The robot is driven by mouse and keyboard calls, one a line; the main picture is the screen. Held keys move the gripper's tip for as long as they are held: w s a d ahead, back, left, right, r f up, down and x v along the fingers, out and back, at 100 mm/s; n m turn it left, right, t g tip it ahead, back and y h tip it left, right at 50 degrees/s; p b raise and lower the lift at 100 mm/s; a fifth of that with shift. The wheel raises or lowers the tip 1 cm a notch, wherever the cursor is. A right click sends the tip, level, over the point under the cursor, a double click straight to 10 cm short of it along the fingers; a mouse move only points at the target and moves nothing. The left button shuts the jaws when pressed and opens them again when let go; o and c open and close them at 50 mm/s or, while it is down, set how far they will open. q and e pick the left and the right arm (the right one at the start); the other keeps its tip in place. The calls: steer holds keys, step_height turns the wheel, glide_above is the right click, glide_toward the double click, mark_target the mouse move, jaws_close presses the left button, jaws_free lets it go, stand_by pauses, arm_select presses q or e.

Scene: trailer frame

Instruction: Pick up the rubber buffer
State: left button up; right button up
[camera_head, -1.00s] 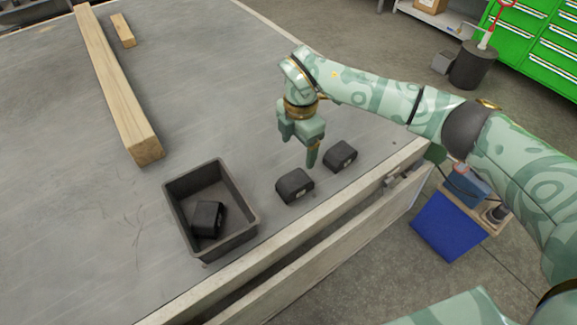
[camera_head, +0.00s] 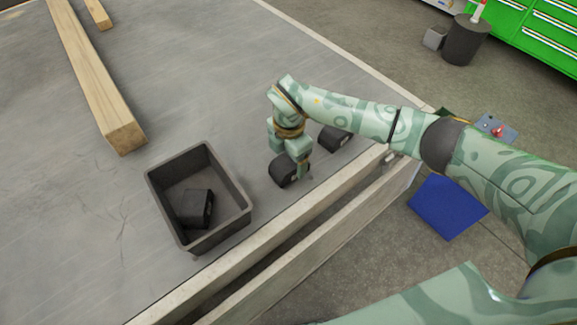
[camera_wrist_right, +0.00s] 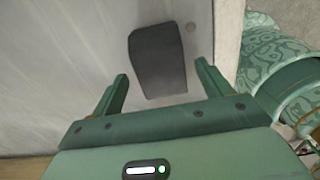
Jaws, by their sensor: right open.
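A black rubber buffer (camera_head: 283,172) lies on the grey table near its front edge, right of the bin. My right gripper (camera_head: 296,168) is low over it and partly hides it. In the right wrist view, the open jaws (camera_wrist_right: 161,78) face the same dark buffer (camera_wrist_right: 158,52), which shows ahead and partly between the fingertips. A second buffer (camera_head: 332,138) lies behind, partly covered by my right arm. A third buffer (camera_head: 195,208) lies inside the dark bin (camera_head: 243,215). My left gripper is not in view.
A long wooden beam (camera_head: 90,75) and a short wood block (camera_head: 98,14) lie on the table (camera_head: 200,75) at the back left. The table's raised pale edge (camera_head: 265,228) runs along the front. Bare table lies between beam and gripper.

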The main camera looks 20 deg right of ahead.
mark_target(289, 160)
step_height(289, 160, down, 3)
steer(key=shift+f+b, duration=0.1)
steer(key=shift+b, duration=0.35)
steer(key=shift+r, duration=0.2)
steer(key=c, duration=1.2)
steer(key=shift+c, duration=0.2)
